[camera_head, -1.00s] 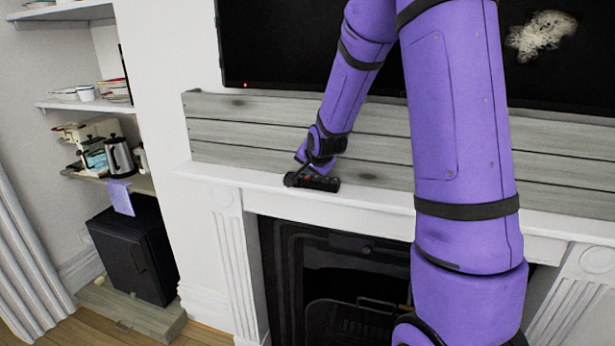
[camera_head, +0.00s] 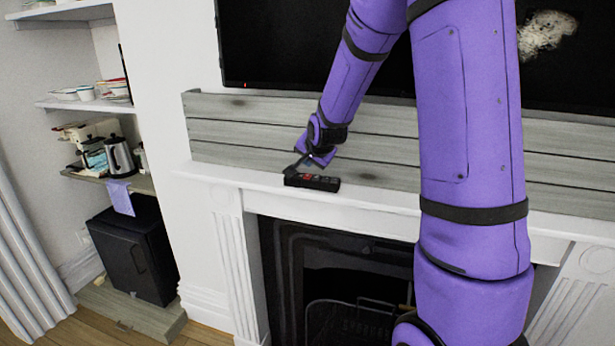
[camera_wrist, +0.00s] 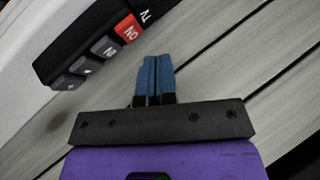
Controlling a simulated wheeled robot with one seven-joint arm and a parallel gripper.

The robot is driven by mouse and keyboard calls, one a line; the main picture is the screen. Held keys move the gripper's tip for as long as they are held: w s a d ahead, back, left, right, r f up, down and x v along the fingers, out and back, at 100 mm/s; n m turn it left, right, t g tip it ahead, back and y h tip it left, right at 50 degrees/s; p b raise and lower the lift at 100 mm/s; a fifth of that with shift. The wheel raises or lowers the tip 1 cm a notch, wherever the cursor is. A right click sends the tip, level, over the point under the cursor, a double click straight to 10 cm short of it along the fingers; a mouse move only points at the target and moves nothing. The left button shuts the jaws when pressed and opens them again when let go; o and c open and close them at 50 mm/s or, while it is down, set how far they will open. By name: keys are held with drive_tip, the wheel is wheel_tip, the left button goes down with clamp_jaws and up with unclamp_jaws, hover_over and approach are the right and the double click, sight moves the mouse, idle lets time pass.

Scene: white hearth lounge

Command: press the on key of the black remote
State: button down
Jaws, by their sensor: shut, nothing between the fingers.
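The black remote (camera_head: 312,181) lies on the white mantel shelf, near its left end. In the wrist view the remote (camera_wrist: 85,38) is at the upper left, with a red key (camera_wrist: 127,29) and several grey keys in a row. My gripper (camera_head: 296,170) is just above and behind the remote in the head view. In the wrist view its two blue fingers (camera_wrist: 155,75) are together and empty, pointing past the lower side of the remote. They appear apart from the keys.
Grey wooden planks (camera_head: 240,123) stand behind the mantel shelf (camera_head: 385,198), close to my gripper. A black screen (camera_head: 290,45) with a small red light is above them. A dark fireplace (camera_head: 320,265) is below. The shelf right of the remote is clear.

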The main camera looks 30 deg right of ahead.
sight(310, 175)
drive_tip(key=shift+r, duration=2)
